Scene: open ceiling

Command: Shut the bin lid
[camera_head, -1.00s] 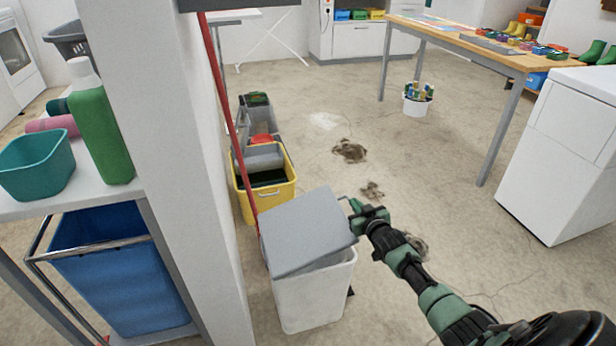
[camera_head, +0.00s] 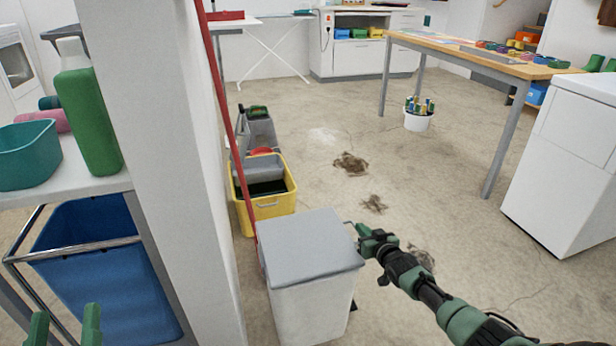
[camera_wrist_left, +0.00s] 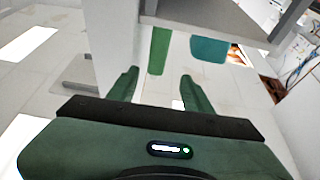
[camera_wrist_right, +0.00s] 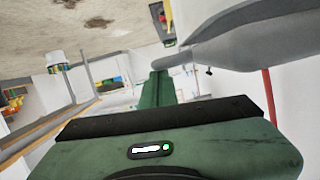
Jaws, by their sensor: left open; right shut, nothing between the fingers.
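The white bin (camera_head: 312,308) stands on the floor beside the wall end. Its grey lid (camera_head: 310,245) lies flat across the top, with no gap visible from the head view. My right gripper (camera_head: 358,228) is shut and empty, just right of the lid's far right corner. In the right wrist view the shut fingers (camera_wrist_right: 158,88) are beside a large grey shape at upper right, which seems to be the lid (camera_wrist_right: 250,35). My left gripper (camera_head: 66,325) is open and empty at the bottom left, near the shelf; its fingers also show in the left wrist view (camera_wrist_left: 160,88).
A yellow mop bucket (camera_head: 268,205) stands behind the bin, and a red pole (camera_head: 224,100) leans along the wall (camera_head: 165,130). A blue tub (camera_head: 105,270) sits under the left shelf. A white machine (camera_head: 568,165) stands at right. The middle floor is mostly clear.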

